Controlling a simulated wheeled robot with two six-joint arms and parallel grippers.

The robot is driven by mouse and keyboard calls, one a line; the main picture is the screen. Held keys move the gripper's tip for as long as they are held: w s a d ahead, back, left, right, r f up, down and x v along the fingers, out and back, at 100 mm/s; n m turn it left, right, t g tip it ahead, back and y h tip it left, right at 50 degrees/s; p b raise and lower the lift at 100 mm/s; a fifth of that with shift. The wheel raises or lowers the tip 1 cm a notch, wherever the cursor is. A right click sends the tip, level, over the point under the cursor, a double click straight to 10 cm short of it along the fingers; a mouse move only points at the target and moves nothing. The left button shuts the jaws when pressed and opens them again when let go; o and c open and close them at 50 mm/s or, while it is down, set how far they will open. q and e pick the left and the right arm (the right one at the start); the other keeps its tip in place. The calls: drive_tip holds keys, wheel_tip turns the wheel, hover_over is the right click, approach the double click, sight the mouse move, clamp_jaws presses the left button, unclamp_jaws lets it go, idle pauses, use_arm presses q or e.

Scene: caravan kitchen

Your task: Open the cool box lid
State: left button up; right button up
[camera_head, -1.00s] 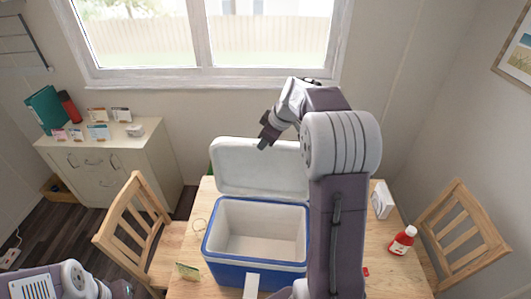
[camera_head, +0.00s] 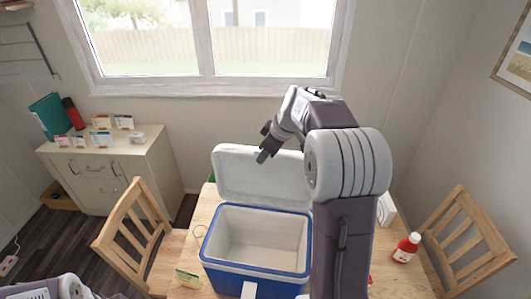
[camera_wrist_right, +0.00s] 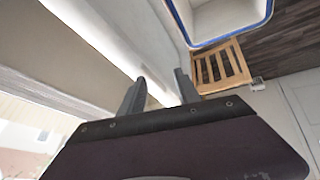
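The blue cool box (camera_head: 255,268) stands on the wooden table with its white inside showing empty. Its white lid (camera_head: 250,180) stands raised at the back edge, tilted up and away from the opening. My right gripper (camera_head: 262,156) is in front of the upper part of the lid in the head view; whether it touches the lid I cannot tell. In the right wrist view its two fingers (camera_wrist_right: 160,90) are apart with nothing between them, and part of the box rim (camera_wrist_right: 232,35) shows at the top. My left gripper is not in view; only part of my left arm shows at the lower left.
A red bottle (camera_head: 406,248) and a white item (camera_head: 387,210) stand on the table right of the box. A small card (camera_head: 187,278) is at its front left. Wooden chairs (camera_head: 137,235) flank the table. The window (camera_head: 205,45) is behind.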

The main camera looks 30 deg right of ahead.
drive_tip(key=v, duration=0.8)
drive_tip(key=shift+s+r+b, duration=0.25)
drive_tip(key=shift+r+b, duration=0.1)
drive_tip(key=shift+b, duration=0.1)
drive_tip(key=shift+a, duration=0.15)
drive_tip(key=shift+s+a, duration=0.1)
